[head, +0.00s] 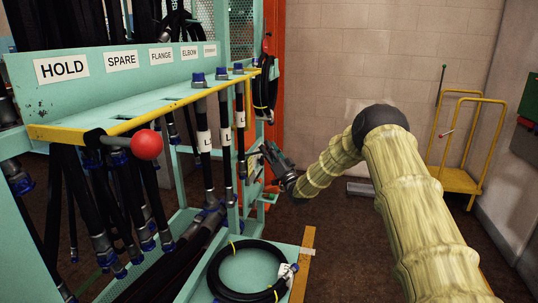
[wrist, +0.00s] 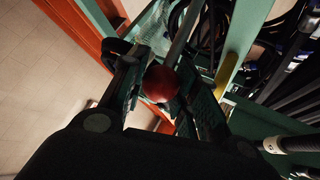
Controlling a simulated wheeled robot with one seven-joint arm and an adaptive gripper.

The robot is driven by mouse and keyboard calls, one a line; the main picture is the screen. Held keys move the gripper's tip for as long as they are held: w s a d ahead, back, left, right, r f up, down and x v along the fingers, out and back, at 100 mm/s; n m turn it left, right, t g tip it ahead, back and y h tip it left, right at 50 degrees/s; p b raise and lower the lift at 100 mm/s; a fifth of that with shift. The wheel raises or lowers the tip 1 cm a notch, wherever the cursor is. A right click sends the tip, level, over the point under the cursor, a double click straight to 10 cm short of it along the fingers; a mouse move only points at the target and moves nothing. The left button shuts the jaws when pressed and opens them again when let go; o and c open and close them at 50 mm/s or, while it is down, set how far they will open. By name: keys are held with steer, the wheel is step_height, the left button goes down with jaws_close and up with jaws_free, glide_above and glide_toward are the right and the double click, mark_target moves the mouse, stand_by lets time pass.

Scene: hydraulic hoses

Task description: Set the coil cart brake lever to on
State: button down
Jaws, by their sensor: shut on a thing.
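My gripper (head: 268,152) reaches in at the far end of the teal hose rack, beside the orange post. In the wrist view its fingers (wrist: 158,92) are closed around a red ball knob (wrist: 161,84) on a grey rod (wrist: 182,40). This knob is hidden in the head view, and I cannot tell what its rod is fixed to. No brake marking is readable, so I cannot tell which lever is the brake.
Another red ball lever (head: 147,144) sticks out from the rack's yellow front edge (head: 85,135). Hoses hang below labels such as HOLD (head: 62,68). A coiled black hose (head: 247,271) lies on a teal tray in front. Floor between rack and cart looks open behind my arm.

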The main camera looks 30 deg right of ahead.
steer(key=shift+s+d+f+m+t+h+b, duration=0.15)
steer(key=shift+f+m+t+h+b, duration=0.25)
steer(key=shift+f+m+b, duration=0.35)
steer(key=shift+s+d+f+m+t+h+b, duration=0.1)
steer(key=shift+f+m+t+h+b, duration=0.3)
steer(key=shift+f+b, duration=0.5)
steer(key=shift+s+d+f+m+t+h+b, duration=0.15)
steer(key=shift+f+m+t+h+b, duration=0.2)
steer(key=shift+f+m+b, duration=0.4)
steer(key=c, duration=1.3)
jaws_free()
steer(key=shift+c, duration=0.2)
steer(key=shift+w, duration=0.1)
steer(key=v, duration=1.2)
steer(key=shift+r, duration=0.1)
